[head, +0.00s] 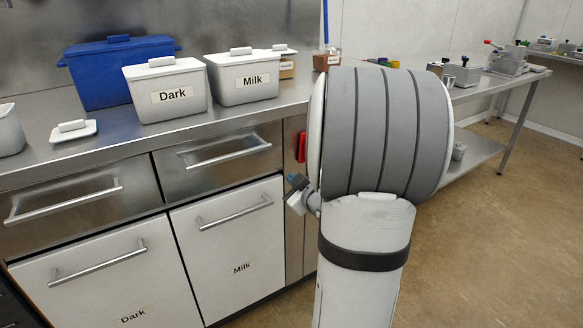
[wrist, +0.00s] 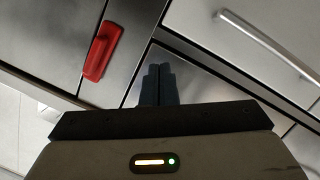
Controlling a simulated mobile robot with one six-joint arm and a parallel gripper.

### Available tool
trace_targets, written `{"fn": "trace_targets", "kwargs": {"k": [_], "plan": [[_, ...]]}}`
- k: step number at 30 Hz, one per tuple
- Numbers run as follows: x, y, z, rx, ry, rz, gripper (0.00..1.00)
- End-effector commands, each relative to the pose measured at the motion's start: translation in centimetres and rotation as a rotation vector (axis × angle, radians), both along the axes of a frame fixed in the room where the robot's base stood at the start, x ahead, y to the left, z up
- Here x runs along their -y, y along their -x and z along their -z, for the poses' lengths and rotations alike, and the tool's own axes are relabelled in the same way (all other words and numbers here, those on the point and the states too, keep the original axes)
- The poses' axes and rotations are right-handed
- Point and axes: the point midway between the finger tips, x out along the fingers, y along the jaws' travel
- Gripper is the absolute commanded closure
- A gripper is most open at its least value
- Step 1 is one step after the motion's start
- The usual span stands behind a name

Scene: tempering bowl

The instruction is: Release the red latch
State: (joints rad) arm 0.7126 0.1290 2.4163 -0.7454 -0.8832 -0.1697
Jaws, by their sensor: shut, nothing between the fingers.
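The red latch (wrist: 102,50) is on the steel panel at the upper left in the wrist view. It is a red bar, tilted in that picture. In the head view the latch (head: 301,147) shows on the narrow panel right of the drawers, partly hidden by my arm. My gripper (wrist: 159,70) is shut and empty in the wrist view. Its fingertips are right of and below the latch, in front of the steel front, apart from the latch. In the head view my gripper (head: 291,188) is mostly hidden behind my arm, below and left of the latch.
Steel drawers and white cabinet doors marked Dark (head: 135,315) and Milk (head: 241,268) have projecting bar handles. The counter holds a blue bin (head: 120,75) and white tubs marked Dark (head: 170,96) and Milk (head: 243,80). Open floor (head: 500,230) lies to the right.

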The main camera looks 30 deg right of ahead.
Motion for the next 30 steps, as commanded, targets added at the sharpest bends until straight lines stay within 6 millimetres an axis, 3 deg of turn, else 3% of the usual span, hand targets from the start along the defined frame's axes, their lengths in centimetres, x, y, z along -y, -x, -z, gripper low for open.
{"fn": "trace_targets", "kwargs": {"k": [3,9,26,30], "plan": [[-0.4,1.8,-0.2,0.000,-0.001,0.002,1.00],[-0.8,3.1,0.0,0.000,-0.001,0.002,1.00],[-0.8,3.1,-0.1,-0.001,-0.001,0.002,1.00],[-1.3,2.9,-2.1,-0.032,-0.005,0.019,1.00]]}}
